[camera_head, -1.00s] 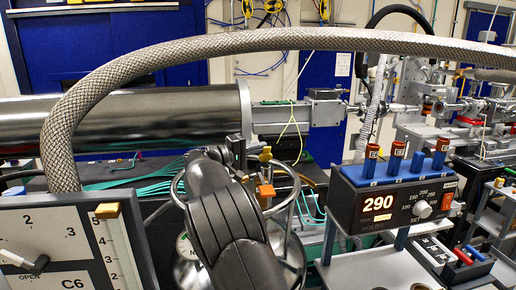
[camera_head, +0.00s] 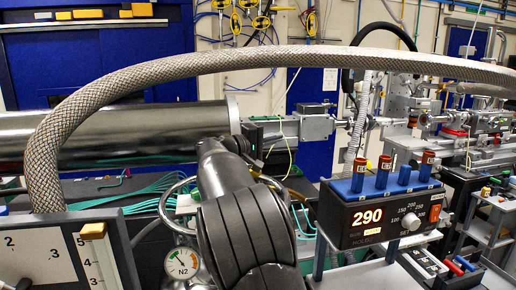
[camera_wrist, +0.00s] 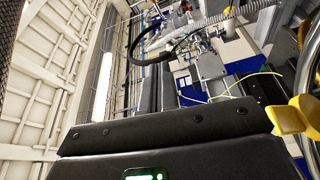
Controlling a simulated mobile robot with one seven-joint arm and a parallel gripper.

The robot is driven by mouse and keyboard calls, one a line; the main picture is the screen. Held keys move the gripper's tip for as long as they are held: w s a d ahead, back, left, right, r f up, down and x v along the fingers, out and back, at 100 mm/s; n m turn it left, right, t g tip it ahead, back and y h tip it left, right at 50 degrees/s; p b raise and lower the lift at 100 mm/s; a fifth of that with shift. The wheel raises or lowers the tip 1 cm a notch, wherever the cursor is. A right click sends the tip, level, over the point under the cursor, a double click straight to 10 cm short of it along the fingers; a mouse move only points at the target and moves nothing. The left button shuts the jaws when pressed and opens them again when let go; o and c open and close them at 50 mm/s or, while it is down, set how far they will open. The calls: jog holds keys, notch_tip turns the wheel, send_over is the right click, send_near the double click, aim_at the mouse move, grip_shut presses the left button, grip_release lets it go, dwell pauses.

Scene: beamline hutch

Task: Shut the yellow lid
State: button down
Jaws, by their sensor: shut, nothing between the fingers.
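I cannot make out a clear yellow lid in either view. A yellow piece (camera_wrist: 292,117) shows at the right edge of the wrist view, beside the gripper's body; I cannot tell whether it is the lid. My gripper (camera_wrist: 158,88) is shut and empty, its dark fingers pointing away from the wrist camera. In the head view, my arm covers the area above the N2 vessel, and the fingers are hard to separate from the dark parts by the steel tube's end.
A braided hose (camera_head: 250,60) arches across the head view. The N2 gauge (camera_head: 182,264) sits left of my arm, and a controller reading 290 (camera_head: 390,216) stands to its right. A dial panel (camera_head: 50,250) with a yellowish tab (camera_head: 93,230) is at the lower left.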

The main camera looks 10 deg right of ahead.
notch_tip(320, 180, down, 5)
jog(key=s+d+m+y, duration=0.1)
jog(key=s+d+y, duration=0.15)
jog(key=y, duration=0.65)
jog(key=w+a+r+m+t+y, duration=0.1)
jog(key=a+r+t+y, duration=0.3)
jog(key=a+r+y, duration=0.3)
jog(key=shift+y, duration=0.7)
jog(key=x, duration=1)
jog(key=shift+a+f, duration=0.2)
jog(key=shift+s+f, duration=0.15)
jog(key=shift+f, duration=0.1)
jog(key=shift+s+f, duration=0.4)
jog(key=shift+s, duration=0.35)
jog(key=shift+s+f, duration=0.4)
jog(key=shift+s, duration=0.35)
jog(key=shift+s, duration=0.15)
